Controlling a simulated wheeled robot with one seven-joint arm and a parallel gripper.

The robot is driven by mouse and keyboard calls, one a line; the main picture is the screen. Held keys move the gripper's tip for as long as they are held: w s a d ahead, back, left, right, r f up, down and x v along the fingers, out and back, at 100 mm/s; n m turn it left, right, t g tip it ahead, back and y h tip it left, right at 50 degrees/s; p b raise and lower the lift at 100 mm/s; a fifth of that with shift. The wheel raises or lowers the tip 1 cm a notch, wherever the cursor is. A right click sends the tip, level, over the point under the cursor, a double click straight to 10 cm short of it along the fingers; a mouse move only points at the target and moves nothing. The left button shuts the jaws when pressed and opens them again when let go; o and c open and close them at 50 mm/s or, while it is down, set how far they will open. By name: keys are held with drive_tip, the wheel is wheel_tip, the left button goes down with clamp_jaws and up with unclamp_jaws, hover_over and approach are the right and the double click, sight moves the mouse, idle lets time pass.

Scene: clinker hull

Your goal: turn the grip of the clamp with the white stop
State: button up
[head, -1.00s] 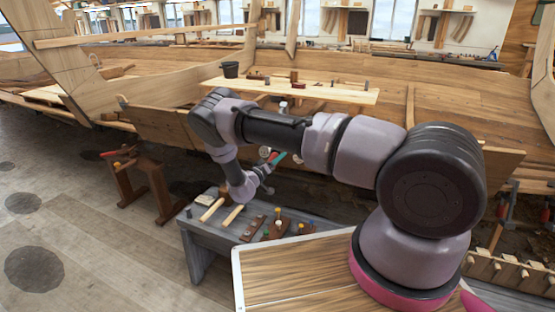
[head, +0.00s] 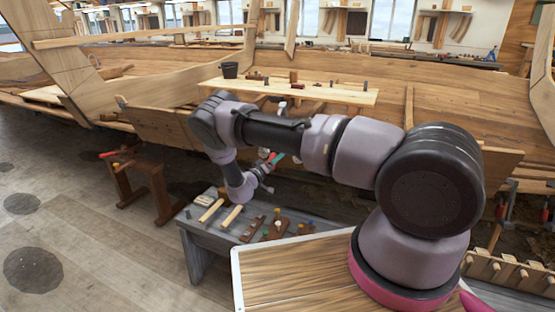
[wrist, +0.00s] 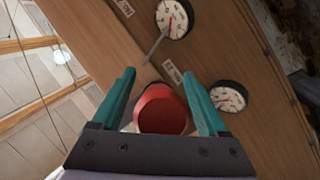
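In the wrist view a round red grip (wrist: 163,109) sits between the two teal fingers of my gripper (wrist: 160,75). The fingers are apart, with a narrow gap on each side of the grip, so my gripper is open around it. A pale whitish part shows beside and behind the grip, mostly hidden; I cannot tell whether it is the white stop. In the head view my gripper (head: 276,159) is small, at the hull side below the plank, and the clamp there is too small to make out.
Two round dials, one upper (wrist: 172,18) and one lower (wrist: 229,96), are on the wooden planking near the grip. In the head view a grey bench (head: 213,238) with several tools stands below my arm. A wooden trestle (head: 150,185) stands to the left, with open floor around it.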

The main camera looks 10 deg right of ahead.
drive_tip(key=v, duration=1)
drive_tip(key=shift+s+a, duration=0.25)
drive_tip(key=shift+s, duration=0.05)
idle(0.4)
